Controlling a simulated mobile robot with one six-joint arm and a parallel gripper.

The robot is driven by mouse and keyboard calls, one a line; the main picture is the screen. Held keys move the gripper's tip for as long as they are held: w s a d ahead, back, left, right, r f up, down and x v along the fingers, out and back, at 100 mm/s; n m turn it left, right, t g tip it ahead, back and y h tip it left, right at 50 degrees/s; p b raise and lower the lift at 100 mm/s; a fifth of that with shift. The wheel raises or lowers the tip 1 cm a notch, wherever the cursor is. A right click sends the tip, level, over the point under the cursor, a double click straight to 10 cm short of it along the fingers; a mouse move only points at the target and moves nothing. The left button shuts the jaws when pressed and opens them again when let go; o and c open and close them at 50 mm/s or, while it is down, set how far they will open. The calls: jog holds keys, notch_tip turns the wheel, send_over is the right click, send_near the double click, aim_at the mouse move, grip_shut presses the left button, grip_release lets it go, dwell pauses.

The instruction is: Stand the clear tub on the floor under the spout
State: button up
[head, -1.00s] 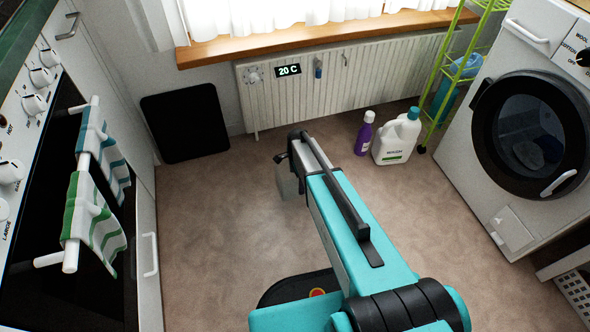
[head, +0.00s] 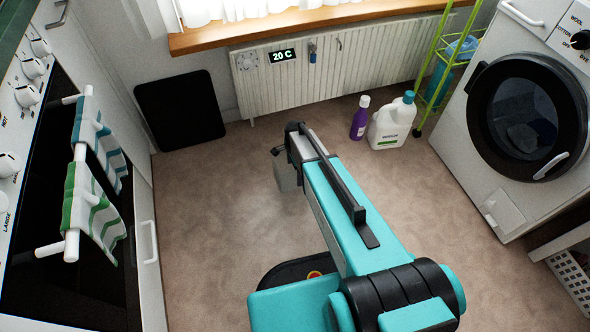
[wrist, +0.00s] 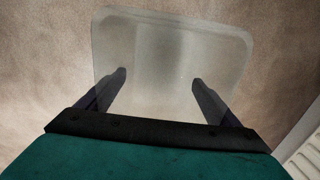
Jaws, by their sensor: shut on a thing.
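My gripper (wrist: 160,80) is shut on the clear tub (wrist: 165,35), a see-through box with rounded corners, with one dark finger at each side. In the head view the tub (head: 286,177) shows as a pale block beside the end of my teal arm, partly hidden by the gripper. It appears held over open floor; its exact height is unclear. A small fitting with a blue part (head: 312,54) hangs on the white radiator (head: 345,75) at the back. I cannot tell for sure whether it is the spout.
A purple bottle (head: 359,118) and a white jug (head: 391,122) stand on the floor before the radiator. A green rack (head: 436,72) and washing machine (head: 515,120) are at right. A black panel (head: 181,110) leans at back left. The oven (head: 60,200) is at left. Brown floor (head: 215,215) is clear.

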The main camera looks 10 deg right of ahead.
jog(key=shift+r, duration=0.1)
jog(key=shift+w+r+p, duration=0.1)
jog(key=shift+r+p, duration=0.4)
jog(key=shift+p, duration=0.05)
jog(key=w+r+p, duration=0.4)
jog(key=r+p, duration=0.2)
jog(key=r, duration=0.9)
jog(key=w+r+n+p, duration=0.1)
jog(key=w+r+p, duration=0.35)
jog(key=r, duration=1.05)
jog(key=w+r+p, duration=0.2)
jog(key=r+p, duration=0.6)
jog(key=r, duration=0.7)
jog(key=s+r+n+p, duration=0.3)
jog(key=r+p, duration=0.2)
jog(key=r, duration=0.8)
jog(key=s+r+n+p, duration=0.2)
jog(key=s+r+p, duration=0.15)
jog(key=r, duration=0.95)
jog(key=s+n, duration=0.5)
jog(key=shift+a+r, duration=0.4)
jog(key=shift+n, duration=0.4)
